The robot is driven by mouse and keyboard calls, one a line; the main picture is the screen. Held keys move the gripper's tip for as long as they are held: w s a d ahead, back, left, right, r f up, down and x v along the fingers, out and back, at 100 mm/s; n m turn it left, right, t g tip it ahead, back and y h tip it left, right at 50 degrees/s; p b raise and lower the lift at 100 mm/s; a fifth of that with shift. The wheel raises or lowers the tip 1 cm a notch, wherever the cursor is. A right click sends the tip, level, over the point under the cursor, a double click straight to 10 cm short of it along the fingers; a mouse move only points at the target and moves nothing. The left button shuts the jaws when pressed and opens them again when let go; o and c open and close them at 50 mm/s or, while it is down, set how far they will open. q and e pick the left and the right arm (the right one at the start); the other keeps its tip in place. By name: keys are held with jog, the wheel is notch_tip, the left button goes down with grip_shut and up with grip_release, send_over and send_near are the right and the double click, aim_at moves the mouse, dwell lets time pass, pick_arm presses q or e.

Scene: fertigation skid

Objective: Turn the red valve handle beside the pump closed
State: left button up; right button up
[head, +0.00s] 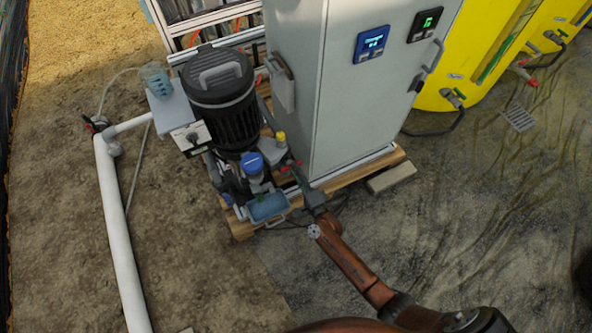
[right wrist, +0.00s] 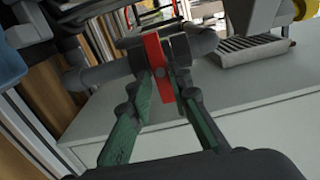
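The red valve handle (head: 291,165) is on the pipework low beside the black pump (head: 222,100), near the corner of the grey cabinet. In the right wrist view the handle (right wrist: 158,66) is a flat red bar standing nearly upright, slightly tilted, across a grey pipe (right wrist: 100,76). My right gripper (head: 299,176) reaches up to it from the lower right. In the right wrist view the fingers of my right gripper (right wrist: 162,72) lie on both sides of the bar with no clear gap, closed on it. My left gripper is out of view.
The grey cabinet (head: 340,90) stands just right of the valve on a wooden pallet (head: 385,162). A blue-capped filter (head: 253,165) and a blue tray (head: 267,207) sit left of the handle. A white pipe (head: 118,230) runs along the ground at left. Yellow tanks (head: 480,50) stand at upper right.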

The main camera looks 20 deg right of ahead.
jog(key=shift+o, duration=1.2)
jog(key=s, duration=1.2)
jog(key=shift+d, duration=0.25)
